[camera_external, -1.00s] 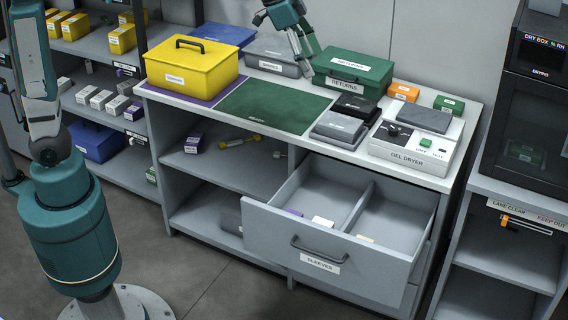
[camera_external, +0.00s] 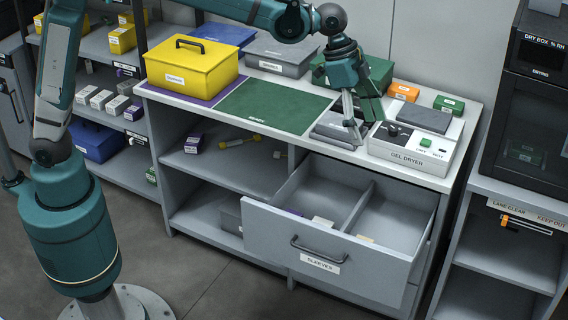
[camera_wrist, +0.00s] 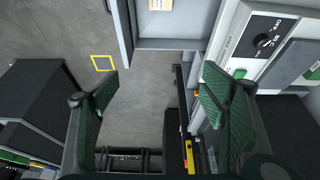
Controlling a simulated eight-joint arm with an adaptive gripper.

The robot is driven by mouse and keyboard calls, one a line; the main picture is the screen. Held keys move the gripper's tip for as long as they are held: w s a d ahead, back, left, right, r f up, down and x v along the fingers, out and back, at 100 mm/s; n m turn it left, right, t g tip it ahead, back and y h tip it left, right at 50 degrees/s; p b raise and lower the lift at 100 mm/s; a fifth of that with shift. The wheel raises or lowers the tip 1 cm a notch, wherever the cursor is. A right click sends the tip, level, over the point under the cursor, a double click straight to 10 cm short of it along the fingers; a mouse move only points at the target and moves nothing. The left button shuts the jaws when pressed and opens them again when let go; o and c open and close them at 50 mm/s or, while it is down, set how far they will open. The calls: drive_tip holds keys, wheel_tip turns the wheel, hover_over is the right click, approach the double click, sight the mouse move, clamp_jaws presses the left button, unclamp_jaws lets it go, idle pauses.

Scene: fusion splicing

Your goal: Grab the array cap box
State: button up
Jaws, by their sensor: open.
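No label that I can read marks the array cap box, so I cannot tell which box it is. A purple-and-white box (camera_external: 193,143) stands on the upper shelf. My gripper (camera_external: 365,128) is open above the counter's front right part, over the grey case and left of the gel dryer. Its green-padded fingers also show in the wrist view (camera_wrist: 160,88), with nothing between them but floor below.
The gel dryer (camera_external: 410,150) stands close to my fingers and fills the right side of the wrist view. The yellow case (camera_external: 190,72) is on the counter's left. The green mat (camera_external: 270,108) is clear. My gripper partly hides the green returns case (camera_external: 372,72).

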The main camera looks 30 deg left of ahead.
wheel_tip(320, 180, down, 37)
drive_tip(key=shift+f, duration=0.2)
drive_tip(key=shift+b+x, duration=0.3)
drive_tip(key=shift+x, duration=0.95)
drive_tip(key=shift+d+f, duration=0.1)
drive_tip(key=shift+d, duration=0.05)
drive_tip(key=shift+b+x, duration=1)
drive_tip(key=shift+x, duration=1.5)
drive_tip(key=shift+s, duration=0.1)
drive_tip(key=shift+c, duration=0.5)
drive_tip(key=c, duration=0.9)
